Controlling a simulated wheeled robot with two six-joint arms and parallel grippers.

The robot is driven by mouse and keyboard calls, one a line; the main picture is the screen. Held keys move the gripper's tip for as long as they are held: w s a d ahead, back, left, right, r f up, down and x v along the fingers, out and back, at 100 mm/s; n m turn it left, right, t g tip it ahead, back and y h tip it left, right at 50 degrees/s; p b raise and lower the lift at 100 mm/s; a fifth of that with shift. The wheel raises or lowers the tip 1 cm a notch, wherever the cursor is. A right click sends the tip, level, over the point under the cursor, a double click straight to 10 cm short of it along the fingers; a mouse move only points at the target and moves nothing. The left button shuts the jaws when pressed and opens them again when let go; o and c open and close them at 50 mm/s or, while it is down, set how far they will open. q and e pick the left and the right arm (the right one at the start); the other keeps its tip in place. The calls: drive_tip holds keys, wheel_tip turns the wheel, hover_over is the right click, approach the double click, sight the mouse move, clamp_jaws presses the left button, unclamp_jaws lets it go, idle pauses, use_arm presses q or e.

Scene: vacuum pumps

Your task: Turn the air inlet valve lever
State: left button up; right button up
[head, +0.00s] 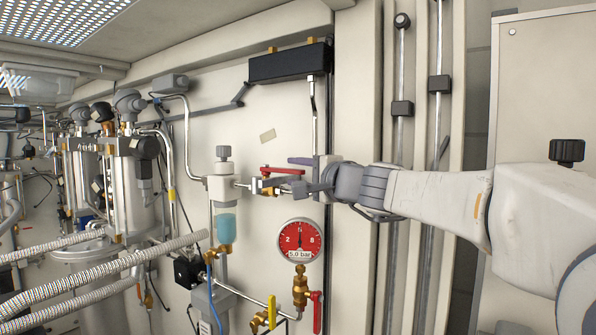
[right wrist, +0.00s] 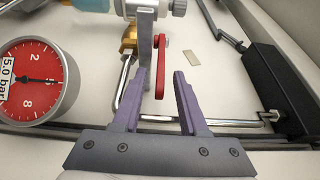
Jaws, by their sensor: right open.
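A red valve lever (head: 283,171) sits on a brass valve on the pipe right of a clear bowl with pale blue liquid. It lies about level in the head view. My right gripper (head: 296,175) comes in from the right and is open at the lever's right end. In the right wrist view the red lever (right wrist: 160,66) shows ahead, between the lines of the two open fingertips (right wrist: 159,76). I cannot tell whether a finger touches it. A grey bar (right wrist: 145,45) stands just left of the lever there. My left gripper is not in view.
A red gauge (head: 300,240) marked 5.0 bar is below the gripper; it also shows in the right wrist view (right wrist: 40,80). Another red lever (head: 317,311) and a yellow lever (head: 259,321) are lower. A black box (head: 290,63) is above. Ribbed hoses (head: 100,270) cross at left.

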clamp_jaws()
drive_tip(key=shift+f, duration=0.1)
idle(1.2)
